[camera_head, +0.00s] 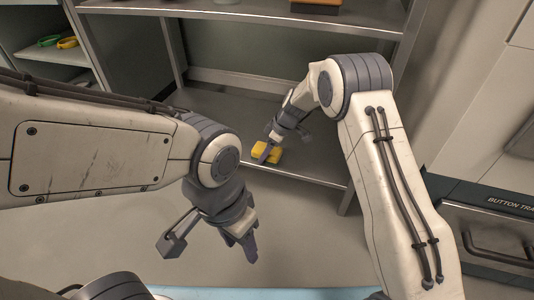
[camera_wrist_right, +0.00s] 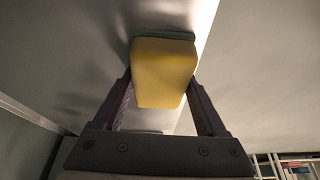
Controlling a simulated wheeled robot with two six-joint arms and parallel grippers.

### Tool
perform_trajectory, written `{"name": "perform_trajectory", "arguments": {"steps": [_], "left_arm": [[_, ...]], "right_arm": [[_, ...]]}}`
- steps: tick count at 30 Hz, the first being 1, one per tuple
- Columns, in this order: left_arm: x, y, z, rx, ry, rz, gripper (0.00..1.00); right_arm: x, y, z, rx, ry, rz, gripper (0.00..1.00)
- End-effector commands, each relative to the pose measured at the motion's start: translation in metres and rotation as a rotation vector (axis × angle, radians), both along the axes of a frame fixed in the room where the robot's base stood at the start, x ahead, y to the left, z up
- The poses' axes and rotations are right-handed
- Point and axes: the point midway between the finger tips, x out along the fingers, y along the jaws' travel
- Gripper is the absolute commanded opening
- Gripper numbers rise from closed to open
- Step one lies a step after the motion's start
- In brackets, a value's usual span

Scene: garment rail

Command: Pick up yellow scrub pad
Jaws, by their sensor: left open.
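The yellow scrub pad (camera_head: 259,147) is at the lower shelf near its front edge, partly covered by a finger of my right gripper (camera_head: 268,151). In the right wrist view the pad (camera_wrist_right: 163,72) shows its yellow side and a thin green layer along its top edge. It sits between the two fingers of my right gripper (camera_wrist_right: 160,95), which meet its sides. I cannot tell whether the pad still touches the shelf. My left gripper (camera_head: 209,244) is open and empty, over the floor in front of the shelf.
The lower shelf (camera_head: 215,115) is otherwise bare around the pad. A metal upper shelf (camera_head: 250,12) and its posts frame the space. A side shelf at the left holds a green and a yellow item (camera_head: 67,42). A drawer with a handle (camera_head: 497,243) stands at the right.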

Motion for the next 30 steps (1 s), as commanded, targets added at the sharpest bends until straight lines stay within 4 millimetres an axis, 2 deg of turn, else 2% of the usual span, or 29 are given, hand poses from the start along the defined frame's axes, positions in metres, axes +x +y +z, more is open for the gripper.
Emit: {"name": "perform_trajectory", "arguments": {"steps": [1, 2, 3, 14, 20, 25, 26, 30], "left_arm": [[0.0, 0.0, 0.0, 0.0, 0.0, 0.0, 0.5], [0.0, 0.0, 0.0, 0.0, 0.0, 0.0, 0.5], [0.0, 0.0, 0.0, 0.0, 0.0, 0.0, 0.5], [0.0, 0.0, 0.005, 0.0, 0.0, 0.0, 0.5], [0.0, 0.0, 0.025, 0.0, 0.0, 0.0, 0.5], [0.0, 0.0, 0.049, 0.0, 0.0, 0.0, 0.5], [0.0, 0.0, 0.047, 0.0, 0.0, 0.0, 0.5], [0.0, 0.0, 0.057, 0.0, 0.0, 0.0, 0.5]], "right_arm": [[0.0, 0.0, 0.0, 0.0, 0.0, 0.0, 0.35], [0.0, 0.0, 0.0, 0.0, 0.0, 0.0, 0.23], [0.0, 0.0, 0.0, 0.0, 0.0, 0.0, 0.21], [0.0, 0.0, 0.006, 0.0, 0.0, 0.0, 0.21], [0.0, 0.0, 0.025, 0.0, 0.0, 0.0, 0.21], [-0.001, 0.0, 0.05, 0.0, 0.001, 0.0, 0.21], [-0.01, 0.004, 0.044, 0.0, 0.003, 0.002, 0.21], [-0.04, 0.013, 0.043, -0.001, 0.004, 0.002, 0.21]]}}
